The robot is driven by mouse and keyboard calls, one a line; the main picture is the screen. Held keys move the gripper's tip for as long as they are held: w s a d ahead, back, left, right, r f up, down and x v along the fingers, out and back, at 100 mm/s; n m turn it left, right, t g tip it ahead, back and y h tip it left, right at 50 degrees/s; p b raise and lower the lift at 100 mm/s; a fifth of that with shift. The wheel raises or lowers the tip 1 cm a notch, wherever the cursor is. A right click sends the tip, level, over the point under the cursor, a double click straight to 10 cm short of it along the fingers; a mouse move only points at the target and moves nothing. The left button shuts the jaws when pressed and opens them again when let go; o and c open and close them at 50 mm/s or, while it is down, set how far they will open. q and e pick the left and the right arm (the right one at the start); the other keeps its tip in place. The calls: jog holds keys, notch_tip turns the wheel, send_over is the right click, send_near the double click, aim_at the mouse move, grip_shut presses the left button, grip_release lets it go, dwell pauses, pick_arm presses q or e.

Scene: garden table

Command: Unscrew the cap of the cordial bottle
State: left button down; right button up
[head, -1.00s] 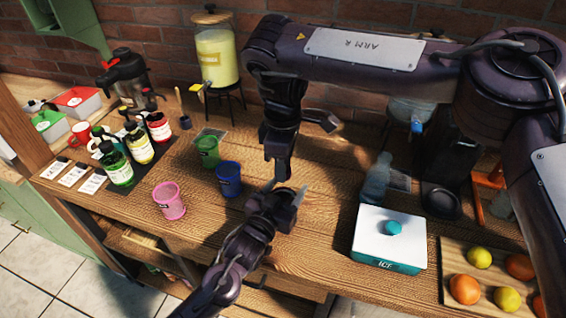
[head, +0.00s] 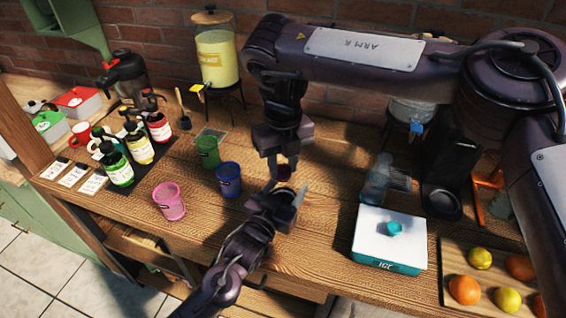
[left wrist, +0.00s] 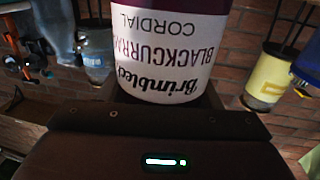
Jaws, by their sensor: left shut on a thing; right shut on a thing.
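The cordial bottle (left wrist: 168,52) fills the top of the left wrist view, with a white label reading Brimble's Blackcurrant Cordial, upside down there, and dark purple above it. My left gripper (head: 280,203) is shut on this bottle over the middle of the table; in the head view the gripper hides most of it. My right gripper (head: 284,170) points down just above the left one. It is shut on the dark reddish cap (head: 285,173), which shows between its fingers. I cannot tell whether the cap is still joined to the bottle.
Pink (head: 169,201), blue (head: 229,180) and green (head: 208,152) cups stand left of the grippers. A white ice box (head: 390,238) and a clear bottle (head: 377,178) stand to the right, a fruit board (head: 452,262) beyond. Labelled bottles (head: 117,166) are at far left.

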jog(key=n, duration=0.4)
jog(key=shift+w+d+n, duration=0.1)
jog(key=shift+w+n, duration=0.05)
jog(key=shift+n, duration=0.15)
jog(key=n, duration=0.4)
jog(key=shift+r+n, duration=0.1)
jog(key=shift+n, duration=0.2)
jog(key=n, duration=0.4)
jog(key=shift+n, duration=0.3)
jog(key=n, duration=0.4)
jog(key=shift+n, duration=0.3)
jog(key=shift+r, duration=0.25)
jog(key=shift+r, duration=0.85)
